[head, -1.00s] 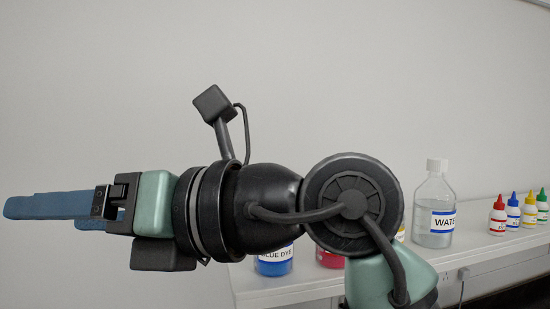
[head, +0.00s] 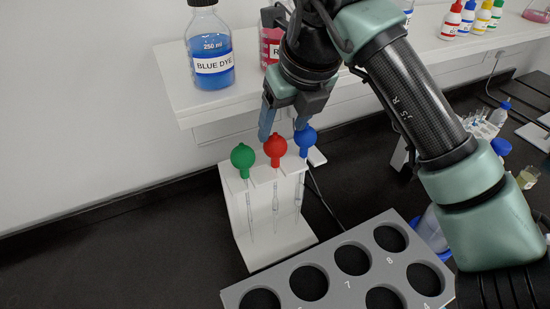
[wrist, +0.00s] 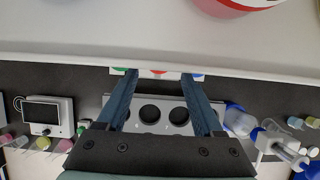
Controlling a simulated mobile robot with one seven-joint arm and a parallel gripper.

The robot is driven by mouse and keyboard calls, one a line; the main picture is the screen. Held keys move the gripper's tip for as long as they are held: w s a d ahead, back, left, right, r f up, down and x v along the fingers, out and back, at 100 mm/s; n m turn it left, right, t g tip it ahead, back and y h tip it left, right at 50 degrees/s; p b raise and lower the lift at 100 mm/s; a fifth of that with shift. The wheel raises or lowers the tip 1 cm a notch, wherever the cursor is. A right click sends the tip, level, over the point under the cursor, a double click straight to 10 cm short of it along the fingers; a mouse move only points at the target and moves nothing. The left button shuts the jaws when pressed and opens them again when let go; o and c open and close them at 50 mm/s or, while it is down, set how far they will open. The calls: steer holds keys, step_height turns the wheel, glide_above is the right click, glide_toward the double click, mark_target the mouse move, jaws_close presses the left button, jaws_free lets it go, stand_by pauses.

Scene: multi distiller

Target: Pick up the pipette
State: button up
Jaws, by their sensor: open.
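Three pipettes hang upright in a white rack (head: 268,246). One has a green bulb (head: 243,158), one a red bulb (head: 275,151) and one a blue bulb (head: 305,139). My gripper (head: 285,122) points down just above the rack in the head view, its blue fingers apart and nothing held between them. The fingertips appear close to the red and blue bulbs; whether they touch is unclear. In the wrist view the bulbs show only as slivers of green (wrist: 119,70), red (wrist: 158,72) and blue (wrist: 198,76) at the shelf edge, the red between the fingers.
A white shelf (head: 180,104) behind the rack holds a blue dye bottle (head: 211,55), a red bottle (head: 271,42) and several small dropper bottles. A grey tray with round holes (head: 330,269) stands in front of the rack. The dark bench left of the rack is clear.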

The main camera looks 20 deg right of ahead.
mark_target(277, 140)
steer(key=shift+p+x, duration=1.05)
steer(key=shift+x, duration=1.85)
steer(key=shift+a+r, duration=0.1)
steer(key=c, duration=0.5)
